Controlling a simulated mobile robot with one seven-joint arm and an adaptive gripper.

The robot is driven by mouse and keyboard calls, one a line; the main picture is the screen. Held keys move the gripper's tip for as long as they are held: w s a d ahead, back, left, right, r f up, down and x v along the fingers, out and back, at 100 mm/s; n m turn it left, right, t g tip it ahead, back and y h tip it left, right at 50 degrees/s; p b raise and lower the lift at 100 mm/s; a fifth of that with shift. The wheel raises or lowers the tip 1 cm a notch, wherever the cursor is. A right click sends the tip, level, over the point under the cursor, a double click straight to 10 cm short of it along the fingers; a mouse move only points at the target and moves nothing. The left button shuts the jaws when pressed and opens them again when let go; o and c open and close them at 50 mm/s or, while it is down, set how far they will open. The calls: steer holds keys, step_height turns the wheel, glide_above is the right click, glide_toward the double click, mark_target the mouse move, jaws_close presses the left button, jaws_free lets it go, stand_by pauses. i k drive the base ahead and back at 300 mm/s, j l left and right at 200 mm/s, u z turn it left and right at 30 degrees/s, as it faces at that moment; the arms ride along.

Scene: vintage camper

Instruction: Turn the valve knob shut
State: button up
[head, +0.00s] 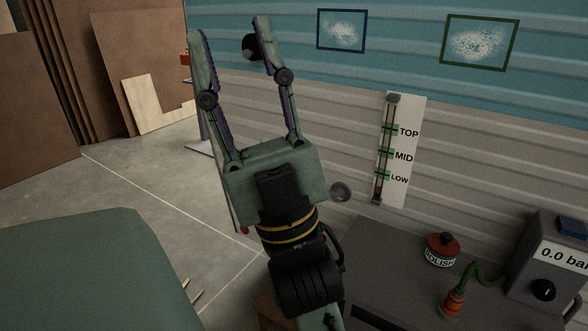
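My gripper (232,30) is open and raised, its two green fingers well apart and pointing up in the picture. A black round thing (250,47) shows beside the right fingertip, partly hidden by it; I cannot tell whether it is a knob or whether they touch. A round grey knob-like disc (341,191) is at the lower wall, right of my gripper's body. A black knob (543,290) is on a grey box (520,272) reading "0.0 bar". Which of these is the valve knob is not clear.
A level gauge (402,150) marked TOP, MID and LOW is on the wall. A polish tin (441,250) and an orange fitting with a green hose (453,302) are on the grey counter (375,262). A green surface (85,270) fills the lower left. Floor shows beyond it.

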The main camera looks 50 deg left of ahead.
mark_target(337, 195)
steer(key=j+u, duration=0.15)
steer(key=u, duration=1)
steer(key=k+j, duration=0.05)
